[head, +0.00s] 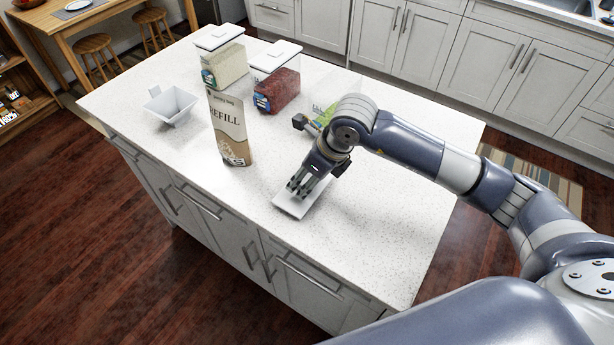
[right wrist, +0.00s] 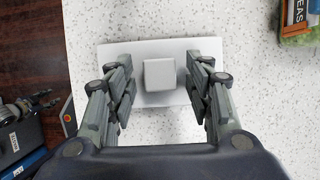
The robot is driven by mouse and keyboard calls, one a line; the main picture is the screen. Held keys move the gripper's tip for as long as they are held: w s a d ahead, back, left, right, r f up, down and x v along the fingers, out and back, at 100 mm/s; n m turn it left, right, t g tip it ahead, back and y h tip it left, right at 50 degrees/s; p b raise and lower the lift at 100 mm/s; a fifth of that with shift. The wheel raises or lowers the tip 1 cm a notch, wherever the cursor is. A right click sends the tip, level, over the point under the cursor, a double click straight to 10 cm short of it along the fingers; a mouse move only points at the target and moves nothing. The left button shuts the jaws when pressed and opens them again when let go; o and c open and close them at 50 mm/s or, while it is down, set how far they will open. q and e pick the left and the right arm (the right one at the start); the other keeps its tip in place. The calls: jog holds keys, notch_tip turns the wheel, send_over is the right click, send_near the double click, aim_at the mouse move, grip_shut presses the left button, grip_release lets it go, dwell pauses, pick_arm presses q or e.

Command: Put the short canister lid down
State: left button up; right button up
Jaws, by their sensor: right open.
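The short canister lid (head: 291,205) is a flat white rectangle lying on the speckled white island top, close to its front edge. In the right wrist view the lid (right wrist: 152,54) shows a raised square knob (right wrist: 160,74) in its middle. My right gripper (head: 305,187) is directly over the lid. Its two fingers (right wrist: 164,88) stand apart on either side of the knob, with a gap on each side. My left gripper does not show in the head view. Part of the lid is hidden under the right fingers.
A brown and white REFILL bag (head: 229,128) stands left of the gripper. Two lidded canisters, one with pale contents (head: 225,66) and one with red contents (head: 277,90), stand behind it. A white funnel (head: 171,106) is at the left. A green-labelled item (head: 322,113) is partly behind my arm. The front-right countertop is clear.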

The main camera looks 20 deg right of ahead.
jog(key=shift+r, duration=0.25)
jog(key=b+v, duration=0.2)
jog(key=v, duration=0.9)
jog(key=shift+s+r, duration=0.2)
jog(key=shift+r, duration=0.15)
jog(key=shift+d, duration=0.1)
